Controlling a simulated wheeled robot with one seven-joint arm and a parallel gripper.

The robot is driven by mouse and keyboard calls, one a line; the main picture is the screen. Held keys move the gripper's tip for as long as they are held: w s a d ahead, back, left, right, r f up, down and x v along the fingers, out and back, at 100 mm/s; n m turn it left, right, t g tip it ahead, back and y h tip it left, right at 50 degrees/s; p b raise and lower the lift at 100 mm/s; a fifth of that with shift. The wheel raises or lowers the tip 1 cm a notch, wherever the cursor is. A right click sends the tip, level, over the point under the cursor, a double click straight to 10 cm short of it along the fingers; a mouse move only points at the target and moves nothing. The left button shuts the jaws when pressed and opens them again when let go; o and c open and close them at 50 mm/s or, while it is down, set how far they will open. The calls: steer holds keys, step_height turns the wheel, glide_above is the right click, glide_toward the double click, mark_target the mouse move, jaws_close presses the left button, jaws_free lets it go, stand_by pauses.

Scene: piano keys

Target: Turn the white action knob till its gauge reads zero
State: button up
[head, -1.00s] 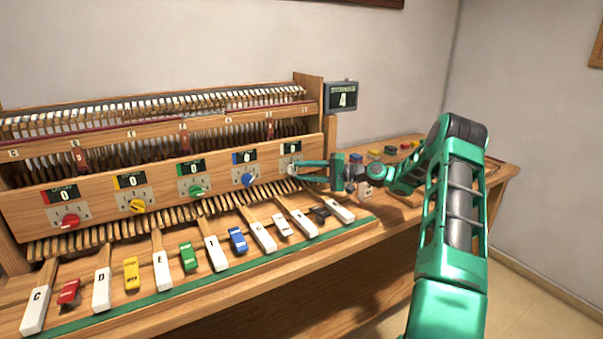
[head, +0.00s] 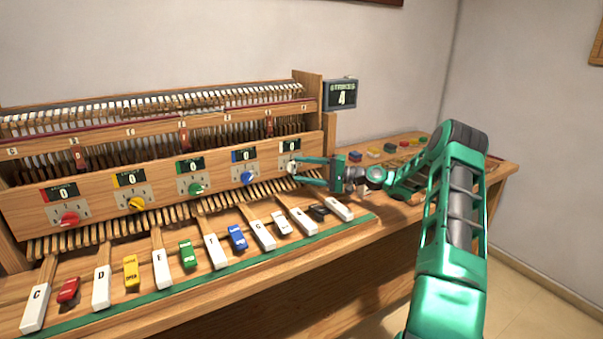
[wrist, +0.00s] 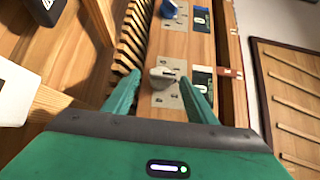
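The white action knob (head: 291,167) is on the right end of the wooden front panel. Its gauge (head: 290,147) above it reads 0. In the wrist view the white knob (wrist: 163,77) sits on its light plate between my fingers, with a gap to each. My gripper (head: 297,170) is open at the knob, holding nothing.
Red, yellow, green and blue knobs (head: 247,178) line the panel to the left, each gauge showing 0. White and coloured keys (head: 264,235) lie below. A small display (head: 341,94) reads 4. Several coloured blocks (head: 390,148) lie on the right shelf.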

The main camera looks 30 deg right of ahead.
steer(key=v, duration=1)
steer(key=shift+s+d, duration=0.2)
steer(key=shift+d, duration=0.05)
stand_by(0.3)
